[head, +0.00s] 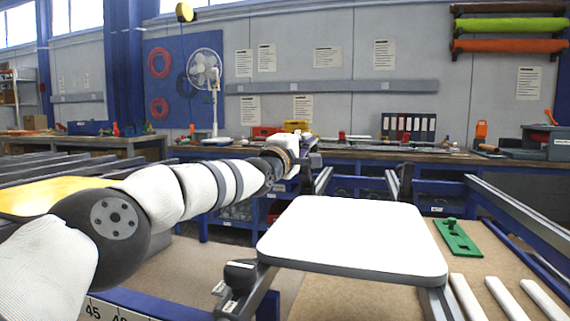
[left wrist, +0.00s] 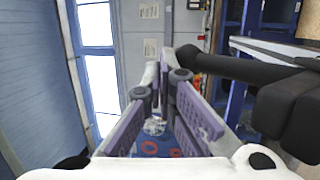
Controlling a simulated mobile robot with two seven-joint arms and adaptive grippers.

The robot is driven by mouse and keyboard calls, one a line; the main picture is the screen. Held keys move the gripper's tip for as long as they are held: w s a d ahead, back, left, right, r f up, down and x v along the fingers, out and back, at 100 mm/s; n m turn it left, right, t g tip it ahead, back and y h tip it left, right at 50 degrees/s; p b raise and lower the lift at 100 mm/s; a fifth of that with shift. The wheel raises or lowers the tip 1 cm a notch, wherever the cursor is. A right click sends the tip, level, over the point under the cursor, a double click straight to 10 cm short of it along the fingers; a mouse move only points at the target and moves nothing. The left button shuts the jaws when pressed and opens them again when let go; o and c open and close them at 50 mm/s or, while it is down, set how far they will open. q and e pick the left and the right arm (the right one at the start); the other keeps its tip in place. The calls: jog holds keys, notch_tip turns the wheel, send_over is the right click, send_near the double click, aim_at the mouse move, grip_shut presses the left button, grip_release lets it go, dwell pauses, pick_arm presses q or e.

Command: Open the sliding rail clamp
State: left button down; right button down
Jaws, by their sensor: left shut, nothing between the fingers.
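A white rounded sign plate (head: 350,235) lies flat on a dark frame in the head view. A black clamp-like block (head: 238,272) sits at the plate's near left corner, on the rail. My left gripper (head: 308,146) is beyond the plate's far edge, small and partly hidden by its own wrist. In the left wrist view its purple fingers (left wrist: 166,72) are shut and empty. A black bar with a rounded end (left wrist: 188,56) is just right of the fingertips, and black blocks (left wrist: 285,110) are nearer. I cannot tell whether the fingers touch it. My right gripper is not in view.
A green part (head: 457,237) and several white strips (head: 508,298) lie on the brown board at right. Another dark upright bracket (head: 400,182) stands behind the plate. A workbench (head: 350,153) runs along the back wall with a fan (head: 204,75).

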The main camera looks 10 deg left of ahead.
pick_arm(q)
jog(key=shift+w+d+g, duration=0.3)
jog(key=shift+w+g, duration=0.2)
jog(key=shift+w, duration=0.05)
jog(key=shift+w+f, duration=0.1)
dwell(0.5)
